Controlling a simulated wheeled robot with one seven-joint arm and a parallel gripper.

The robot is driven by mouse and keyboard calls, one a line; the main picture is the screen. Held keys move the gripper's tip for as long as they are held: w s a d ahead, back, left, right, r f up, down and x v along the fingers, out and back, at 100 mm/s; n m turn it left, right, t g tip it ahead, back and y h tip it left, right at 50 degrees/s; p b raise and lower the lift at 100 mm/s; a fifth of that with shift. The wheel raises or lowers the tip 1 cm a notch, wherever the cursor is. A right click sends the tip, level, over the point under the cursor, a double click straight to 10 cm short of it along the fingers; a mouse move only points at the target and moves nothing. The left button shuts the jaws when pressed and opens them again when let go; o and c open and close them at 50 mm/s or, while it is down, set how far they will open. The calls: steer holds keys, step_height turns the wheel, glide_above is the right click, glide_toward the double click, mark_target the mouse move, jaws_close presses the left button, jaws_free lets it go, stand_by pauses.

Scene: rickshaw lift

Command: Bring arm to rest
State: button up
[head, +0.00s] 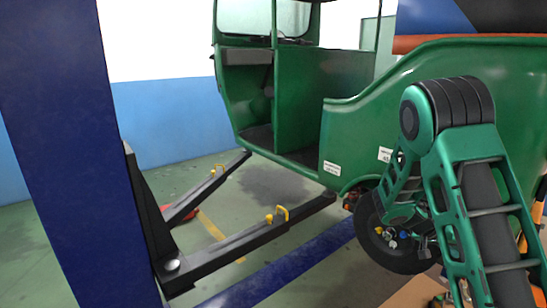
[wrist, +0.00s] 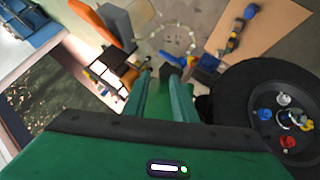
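My arm (head: 470,190) stands folded at the right of the head view, its elbow high and its links running down in front of the green rickshaw (head: 340,120). My gripper is hidden in the head view. In the wrist view two green fingers of my gripper (wrist: 168,88) point away from the camera, close together. The gap between them is not clear, and I see no object held. A dark block (wrist: 168,72) shows near the fingertips, but I cannot tell whether it touches them. The rickshaw's wheel (wrist: 240,95) is right of the fingers.
Coloured pieces (wrist: 284,141) sit on the wheel. A brown board (wrist: 270,25) carries tools. An orange-backed chair (wrist: 118,22) and clutter lie beyond the fingers. A blue lift post (head: 75,150) and black lift arms (head: 240,240) stand left.

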steer(key=s+a+r+n+y, duration=0.1)
steer(key=s+a+r+y, duration=0.2)
steer(key=s, duration=0.8)
steer(key=s+a+r+n+y, duration=0.1)
steer(key=s+a+r+y, duration=0.3)
steer(key=s+a, duration=0.4)
steer(key=s+a+r+n+y, duration=0.1)
steer(key=s+a+r+y, duration=0.2)
steer(key=s, duration=1.1)
steer(key=a+r, duration=0.1)
steer(key=a, duration=0.1)
steer(key=shift+s+a+r+y, duration=0.3)
steer(key=shift+s, duration=0.05)
steer(key=shift+s, duration=0.1)
